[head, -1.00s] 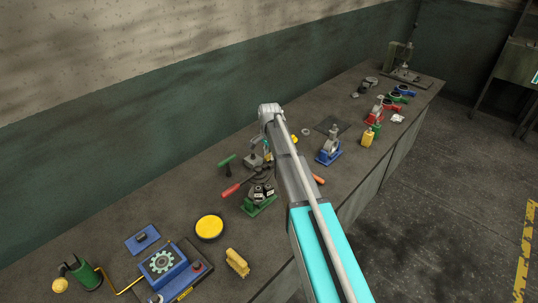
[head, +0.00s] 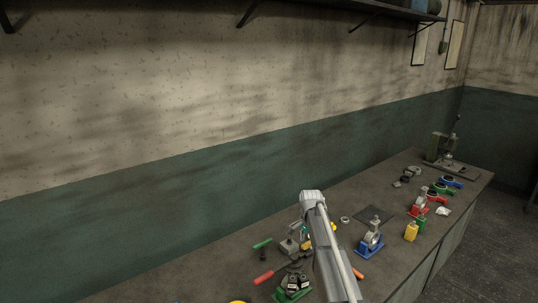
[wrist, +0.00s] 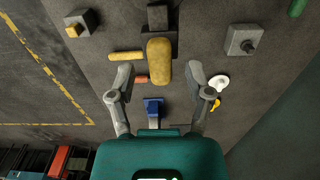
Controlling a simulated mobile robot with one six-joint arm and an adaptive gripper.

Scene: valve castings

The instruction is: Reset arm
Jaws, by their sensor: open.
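My arm (head: 334,258) reaches over the workbench (head: 205,268) in the head view, its wrist end above the bench. The gripper is mostly hidden behind the arm there. In the wrist view my gripper (wrist: 159,72) is open, its two grey fingers spread wide with nothing held. A rounded yellow object (wrist: 159,62) shows between the fingertips, apparently below them. A blue object (wrist: 153,110) lies between the fingers, closer to the palm in the picture.
Near the arm are a green-based fixture (head: 291,291), a red-handled tool (head: 264,278) and a blue-based fixture (head: 369,244). A yellow bottle (head: 411,231) and red casting (head: 419,206) stand farther right. A shelf (head: 370,10) overhangs the wall.

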